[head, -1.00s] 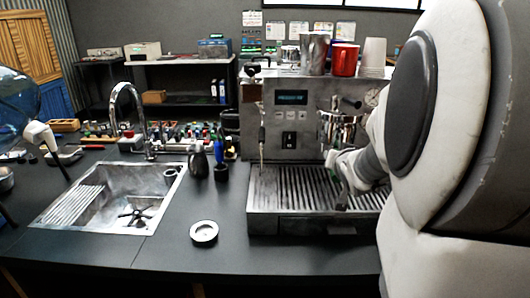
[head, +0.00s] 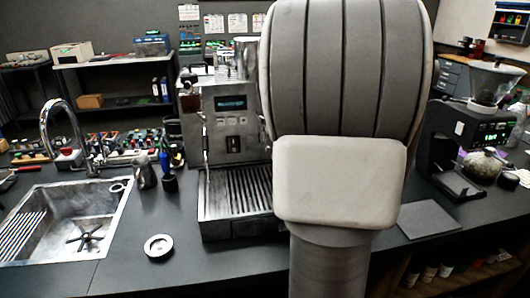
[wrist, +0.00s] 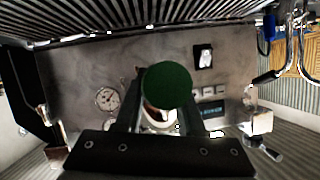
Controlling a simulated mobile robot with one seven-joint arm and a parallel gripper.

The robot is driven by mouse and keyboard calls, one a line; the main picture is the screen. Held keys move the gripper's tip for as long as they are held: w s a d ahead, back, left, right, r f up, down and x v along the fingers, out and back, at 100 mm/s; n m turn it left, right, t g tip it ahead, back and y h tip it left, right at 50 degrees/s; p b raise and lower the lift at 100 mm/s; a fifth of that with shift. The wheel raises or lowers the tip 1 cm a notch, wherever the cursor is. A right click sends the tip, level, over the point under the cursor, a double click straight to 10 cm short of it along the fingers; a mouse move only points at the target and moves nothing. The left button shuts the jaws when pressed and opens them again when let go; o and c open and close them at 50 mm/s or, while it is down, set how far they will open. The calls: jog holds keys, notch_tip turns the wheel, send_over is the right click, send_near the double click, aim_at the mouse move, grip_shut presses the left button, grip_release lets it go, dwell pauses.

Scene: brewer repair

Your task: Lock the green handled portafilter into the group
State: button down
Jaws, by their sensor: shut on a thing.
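The green handle (wrist: 167,85) of the portafilter shows end-on as a round green disc in the wrist view. My gripper (wrist: 160,112) is shut on it, with a dark finger on either side. A bright metal part (wrist: 156,124) shows behind the handle; the handle and fingers hide most of it, so I cannot tell how the portafilter sits in the group. The espresso machine (head: 225,125) stands on the counter in the head view, its front panel (wrist: 75,75) upside down in the wrist view. My arm hides the group and the gripper in the head view.
The slatted drip tray (head: 235,195) lies below the group. A sink (head: 110,215) is at left, with a small round metal dish (head: 158,247) and a pitcher (head: 145,172) near it. A grinder (head: 455,150) and a dark mat (head: 428,220) are at right.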

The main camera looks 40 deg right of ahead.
jog(key=shift+r, duration=0.15)
jog(key=c, duration=0.6)
grip_release()
jog(key=shift+o, duration=0.8)
jog(key=shift+s, duration=0.15)
